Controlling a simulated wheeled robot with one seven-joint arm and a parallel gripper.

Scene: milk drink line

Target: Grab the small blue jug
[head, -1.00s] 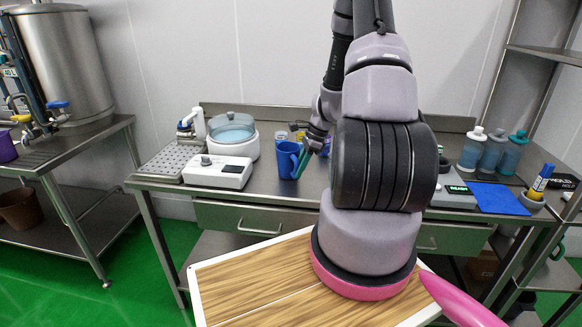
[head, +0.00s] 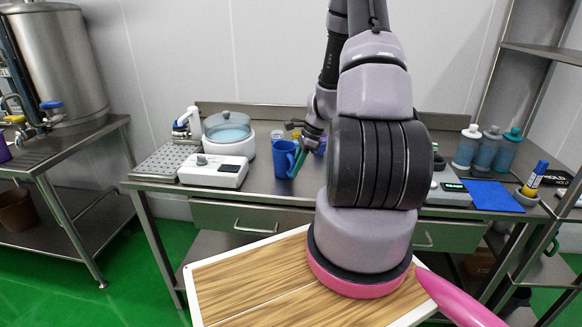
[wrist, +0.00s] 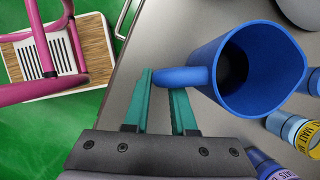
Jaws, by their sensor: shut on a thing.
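The small blue jug (head: 284,160) stands on the steel bench, just left of my gripper in the head view. In the wrist view the jug (wrist: 262,78) shows its dark open mouth, and its handle (wrist: 182,77) points left. My gripper (wrist: 167,82) has green fingers, one on each side of the handle's outer part, and is shut on the handle. In the head view my gripper (head: 299,158) is at the jug's right side, with the fingers partly hidden by the jug.
A white water bath with a clear lid (head: 228,134) and a white device (head: 213,171) stand left of the jug. Labelled jars (wrist: 299,132) are close to the jug and gripper. Several bottles (head: 487,148) and a blue mat (head: 492,195) are at the right.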

